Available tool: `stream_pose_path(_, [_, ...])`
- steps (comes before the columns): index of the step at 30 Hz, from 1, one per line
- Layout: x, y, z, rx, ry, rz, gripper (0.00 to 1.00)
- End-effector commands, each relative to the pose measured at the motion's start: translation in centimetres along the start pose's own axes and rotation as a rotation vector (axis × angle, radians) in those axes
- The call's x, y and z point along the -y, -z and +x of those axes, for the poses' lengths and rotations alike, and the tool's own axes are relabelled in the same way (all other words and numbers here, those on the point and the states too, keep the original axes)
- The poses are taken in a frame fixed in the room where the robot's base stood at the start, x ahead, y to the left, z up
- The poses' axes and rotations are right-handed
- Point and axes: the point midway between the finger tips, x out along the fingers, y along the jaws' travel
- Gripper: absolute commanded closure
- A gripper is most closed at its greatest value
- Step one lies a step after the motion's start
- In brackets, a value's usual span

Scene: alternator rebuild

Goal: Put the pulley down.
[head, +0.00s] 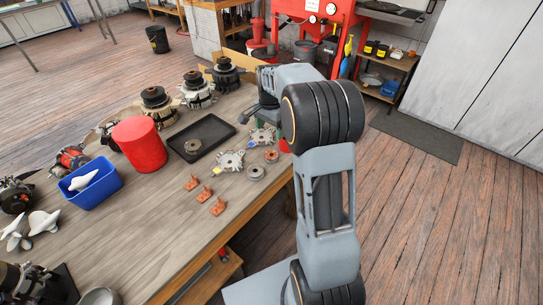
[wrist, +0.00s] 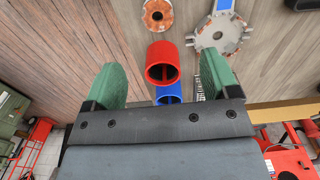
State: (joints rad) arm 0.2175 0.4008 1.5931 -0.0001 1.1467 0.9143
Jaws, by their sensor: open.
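My gripper (wrist: 163,76) is open, its two green fingers apart. In the wrist view nothing shows pinched between them. In the head view my arm hides much of the gripper, which is over the right part of the workbench. A grey, round, pulley-like part (head: 255,173) lies flat near the bench's right edge. Another small round part (head: 193,146) lies in the black tray (head: 218,128). I cannot tell for certain which is the pulley. Neither touches my gripper.
Grey housing plates (head: 229,161) and several copper-coloured parts (head: 218,207) lie on the workbench (head: 150,225). A red cylinder (head: 139,144), a blue bin (head: 90,188) and several alternators (head: 197,90) stand to the left. The bench's front is mostly clear.

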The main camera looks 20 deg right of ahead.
Motion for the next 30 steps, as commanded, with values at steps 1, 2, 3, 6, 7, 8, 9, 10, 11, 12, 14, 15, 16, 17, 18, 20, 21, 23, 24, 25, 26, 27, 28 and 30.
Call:
stream_pose_path(1, [0.0, 0.1, 1.1, 0.004, -0.005, 0.006, 0.19])
stream_pose_path(2, [0.0, 0.1, 1.7, 0.003, -0.005, 0.007, 0.19])
stream_pose_path(3, [0.0, 0.1, 2.4, 0.004, -0.005, 0.007, 0.19])
stream_pose_path(6, [0.0, 0.1, 4.2, 0.003, -0.004, 0.006, 0.19])
stream_pose_path(7, [0.0, 0.0, 4.7, 0.003, -0.004, 0.006, 0.19])
stream_pose_path(8, [0.0, 0.0, 5.1, 0.003, -0.004, 0.006, 0.19])
stream_pose_path(9, [0.0, 0.0, 5.7, 0.003, -0.004, 0.005, 0.19])
stream_pose_path(10, [0.0, 0.0, 6.0, 0.003, -0.004, 0.005, 0.19])
stream_pose_path(11, [0.0, 0.1, 6.3, 0.002, -0.003, 0.005, 0.19])
stream_pose_path(12, [0.0, 0.1, 6.6, 0.002, -0.002, 0.005, 0.19])
stream_pose_path(14, [0.0, 0.0, 7.0, 0.002, -0.002, 0.004, 0.19])
stream_pose_path(15, [0.0, 0.0, 7.2, 0.001, -0.001, 0.004, 0.19])
stream_pose_path(16, [0.0, 0.1, 7.3, 0.001, -0.001, 0.004, 0.19])
stream_pose_path(17, [0.0, 0.0, 7.4, 0.001, -0.001, 0.004, 0.19])
stream_pose_path(18, [-0.1, 0.0, 7.6, 0.001, -0.002, 0.004, 0.19])
stream_pose_path(20, [-0.1, 0.0, 8.2, 0.003, -0.004, 0.004, 0.19])
stream_pose_path(21, [-0.2, 0.0, 8.7, 0.003, -0.004, 0.004, 0.19])
stream_pose_path(23, [-0.3, 0.0, 9.5, 0.003, -0.004, 0.004, 0.19])
stream_pose_path(24, [-0.4, 0.1, 10.1, 0.003, -0.004, 0.004, 0.19])
stream_pose_path(25, [-0.5, 0.0, 10.5, 0.003, -0.004, 0.004, 0.19])
stream_pose_path(26, [-0.5, 0.0, 10.9, 0.003, -0.004, 0.004, 0.19])
stream_pose_path(27, [-0.4, 0.1, 11.3, 0.002, -0.003, 0.004, 0.19])
stream_pose_path(28, [-0.4, 0.1, 11.6, 0.002, -0.003, 0.004, 0.19])
stream_pose_path(30, [-0.4, 0.1, 12.2, 0.002, -0.002, 0.003, 0.19])
